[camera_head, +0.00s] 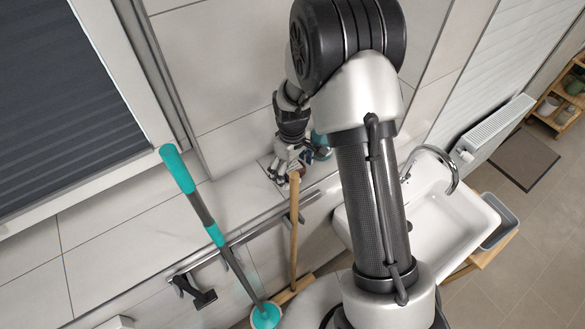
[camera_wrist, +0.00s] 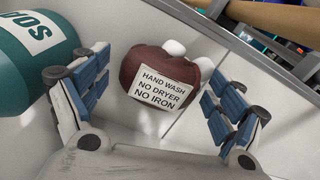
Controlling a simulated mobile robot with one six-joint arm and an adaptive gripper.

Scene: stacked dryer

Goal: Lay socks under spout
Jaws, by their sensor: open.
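A balled pair of brown socks (camera_wrist: 150,67) with white parts and a label reading "HAND WASH NO DRYER NO IRON" lies on a pale tiled ledge in the wrist view. My gripper (camera_wrist: 158,88) is open, with a blue-padded finger on each side of the socks. I cannot tell whether the fingers touch them. In the head view my gripper (camera_head: 287,166) is at the ledge by the wall, and the socks are mostly hidden there. The curved metal spout (camera_head: 446,160) rises over the white sink (camera_head: 468,235) to the right, apart from my gripper.
A teal soap bottle (camera_wrist: 33,50) stands close beside the left finger. A teal-handled tool (camera_head: 190,190) and a wooden stick (camera_head: 294,230) lean near a rail (camera_head: 270,222) below the ledge. A grey tub (camera_head: 499,222) is at the sink's right.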

